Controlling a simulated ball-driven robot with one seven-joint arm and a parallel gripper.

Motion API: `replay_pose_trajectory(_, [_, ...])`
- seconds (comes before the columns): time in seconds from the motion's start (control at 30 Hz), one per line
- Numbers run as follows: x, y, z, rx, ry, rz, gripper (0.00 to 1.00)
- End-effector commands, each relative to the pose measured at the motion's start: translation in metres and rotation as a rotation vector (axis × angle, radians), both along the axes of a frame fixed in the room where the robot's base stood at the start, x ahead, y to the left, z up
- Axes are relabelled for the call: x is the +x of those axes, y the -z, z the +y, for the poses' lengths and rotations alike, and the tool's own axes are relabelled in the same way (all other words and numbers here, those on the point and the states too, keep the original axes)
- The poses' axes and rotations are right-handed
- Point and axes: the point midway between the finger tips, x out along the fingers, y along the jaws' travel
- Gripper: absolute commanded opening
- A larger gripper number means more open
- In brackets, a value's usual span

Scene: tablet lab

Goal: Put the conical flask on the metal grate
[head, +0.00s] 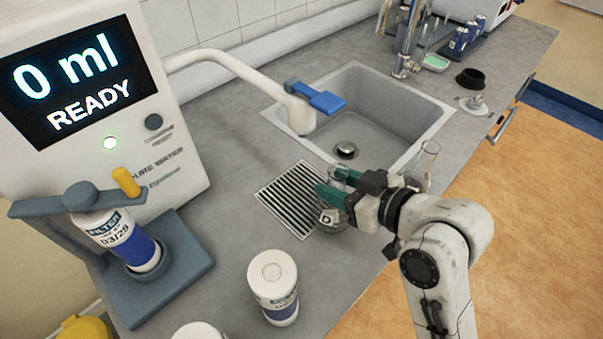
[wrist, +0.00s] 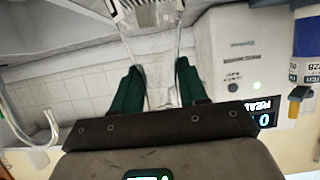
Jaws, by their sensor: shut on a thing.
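The conical flask (head: 330,217) is clear glass with a label marked D. My gripper (head: 330,182) has its green fingers shut on its neck. The flask's body hangs below the fingers at the right end of the striped metal grate (head: 284,196). I cannot tell whether its base touches the grate. In the wrist view the flask's glass neck (wrist: 158,90) passes between the green fingers (wrist: 158,68), and dark stripes show through the glass at the top.
A sink (head: 375,110) with a white faucet (head: 225,65) lies behind the grate. Another glass vessel (head: 428,160) stands just behind my gripper. A water dispenser (head: 165,150) with a filter bottle (head: 120,240) is at left. A white bottle (head: 272,285) stands in front.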

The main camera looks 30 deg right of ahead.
Motion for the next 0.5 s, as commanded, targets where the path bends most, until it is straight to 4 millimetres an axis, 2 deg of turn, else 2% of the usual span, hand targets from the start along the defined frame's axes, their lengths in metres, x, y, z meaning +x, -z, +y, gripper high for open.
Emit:
replay_pose_trajectory(0.03, [0.013, -0.002, 0.005, 0.000, -0.005, -0.004, 0.00])
replay_pose_trajectory(0.2, [0.041, -0.005, 0.015, 0.001, -0.003, -0.001, 0.00])
replay_pose_trajectory(0.5, [0.068, -0.004, 0.023, 0.000, -0.003, 0.000, 0.00])
